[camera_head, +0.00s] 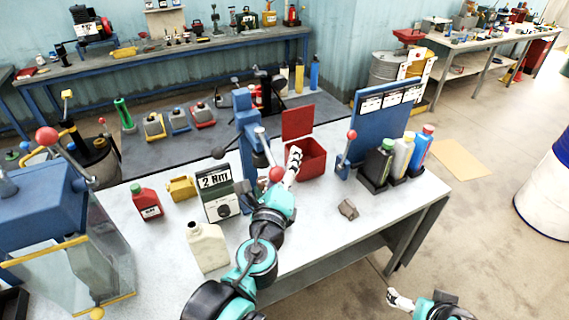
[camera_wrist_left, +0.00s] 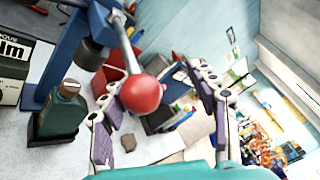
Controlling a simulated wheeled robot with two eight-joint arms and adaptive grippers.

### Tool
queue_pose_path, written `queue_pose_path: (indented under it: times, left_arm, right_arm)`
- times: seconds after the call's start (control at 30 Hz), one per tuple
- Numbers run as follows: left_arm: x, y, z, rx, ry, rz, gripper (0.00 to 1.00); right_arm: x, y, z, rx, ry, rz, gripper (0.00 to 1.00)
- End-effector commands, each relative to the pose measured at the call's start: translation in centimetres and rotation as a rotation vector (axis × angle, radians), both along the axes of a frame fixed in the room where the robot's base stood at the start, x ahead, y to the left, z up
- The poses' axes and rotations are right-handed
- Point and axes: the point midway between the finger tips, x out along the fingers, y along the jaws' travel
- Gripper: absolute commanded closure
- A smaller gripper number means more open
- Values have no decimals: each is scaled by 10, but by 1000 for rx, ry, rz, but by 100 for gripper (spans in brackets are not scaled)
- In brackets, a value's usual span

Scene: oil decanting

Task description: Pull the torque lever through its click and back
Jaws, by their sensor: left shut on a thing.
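The torque lever is a metal rod with a red ball knob (camera_head: 276,174) on the blue stand (camera_head: 243,122) at the middle of the bench. The knob also shows large in the left wrist view (camera_wrist_left: 141,95), with the rod (camera_wrist_left: 124,42) rising from it. My left gripper (camera_head: 286,166) is shut on the knob, one finger on each side of it. A display (camera_head: 216,180) reading "2 Nm" stands left of the lever. A green bottle (camera_wrist_left: 62,110) sits in a dark holder under the stand in the wrist view. My right gripper (camera_head: 400,300) is low at the right, away from the bench; its jaw state is unclear.
A red open box (camera_head: 312,160) stands right behind my left gripper. A cream jug (camera_head: 206,247) and red bottle (camera_head: 147,203) stand to the left. A blue panel (camera_head: 380,115) with its own red-knobbed lever (camera_head: 346,153) and several bottles is at right. The front right bench top is mostly clear.

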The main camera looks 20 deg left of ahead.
Motion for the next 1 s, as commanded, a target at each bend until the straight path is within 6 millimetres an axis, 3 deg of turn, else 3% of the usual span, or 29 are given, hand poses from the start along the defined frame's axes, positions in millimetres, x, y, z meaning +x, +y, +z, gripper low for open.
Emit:
queue_pose_path:
  times: [0.47, 1.0]
  left_arm:
    - [-1, 0, 7, 2, 0, -1, 47]
    - [-33, 21, 9, 1, 0, 2, 47]
  right_arm:
    - [0, 0, 1, 0, 0, 0, 0]
    - [0, 0, 34, 0, 0, 0, 0]
